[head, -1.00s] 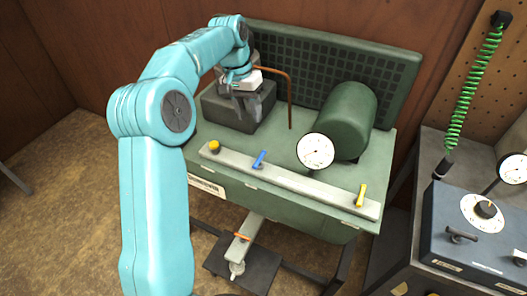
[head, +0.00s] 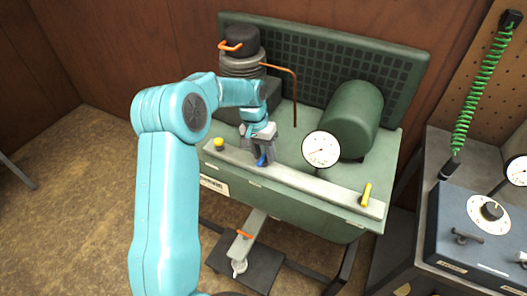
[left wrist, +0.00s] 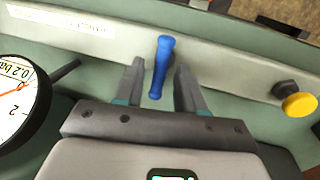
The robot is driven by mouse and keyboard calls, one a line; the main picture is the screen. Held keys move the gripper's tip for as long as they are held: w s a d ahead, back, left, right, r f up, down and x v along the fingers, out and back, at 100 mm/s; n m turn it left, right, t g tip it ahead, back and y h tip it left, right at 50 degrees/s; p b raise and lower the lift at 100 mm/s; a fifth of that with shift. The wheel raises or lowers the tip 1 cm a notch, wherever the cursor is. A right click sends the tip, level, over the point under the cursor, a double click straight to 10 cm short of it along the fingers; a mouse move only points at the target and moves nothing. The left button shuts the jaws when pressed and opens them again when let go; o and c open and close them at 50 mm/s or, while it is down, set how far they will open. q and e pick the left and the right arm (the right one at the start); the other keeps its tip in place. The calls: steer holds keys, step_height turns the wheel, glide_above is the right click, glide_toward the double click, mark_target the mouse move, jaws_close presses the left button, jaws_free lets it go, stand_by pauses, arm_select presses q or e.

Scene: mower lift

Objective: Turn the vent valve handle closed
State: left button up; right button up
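A blue lever handle (head: 262,161) stands on the pale grey bar (head: 315,187) along the front of the green machine. It also shows in the left wrist view (left wrist: 160,68), roughly in line with the fingers. My left gripper (head: 257,150) is over it. In the left wrist view, its open fingers (left wrist: 158,78) lie either side of the handle, with a gap on each side. A yellow lever handle (head: 366,194) is at the bar's right end and a yellow round knob (head: 219,144) at its left end. I cannot tell which handle is the vent valve's. My right gripper is not in view.
A round gauge (head: 321,149) stands behind the bar, right of my left gripper. A green cylinder (head: 349,118), a copper pipe (head: 294,95) and a black-topped pump with an orange handle (head: 231,45) are farther back. A blue control box (head: 480,235) is at right.

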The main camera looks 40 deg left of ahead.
arm_select(q)
jaws_close()
steer(key=shift+w+m, duration=0.1)
steer(key=shift+m, duration=0.2)
steer(key=m, duration=0.3)
steer(key=shift+w+d+r+g+p, duration=0.1)
steer(key=shift+g+p, duration=0.2)
steer(key=shift+p, duration=0.05)
steer(key=m+g, duration=0.1)
steer(key=m, duration=0.4)
steer(key=shift+d+m+p, duration=0.15)
steer(key=shift+m+p, duration=0.2)
steer(key=shift+m, duration=0.05)
steer(key=m, duration=0.4)
steer(key=shift+d+m+g+y+p, duration=0.1)
steer(key=shift+m+g+y+p, duration=0.2)
steer(key=shift+g, duration=0.1)
steer(key=shift+d+m+y, duration=0.1)
steer(key=shift+m+y, duration=0.3)
steer(key=shift+m, duration=1.6)
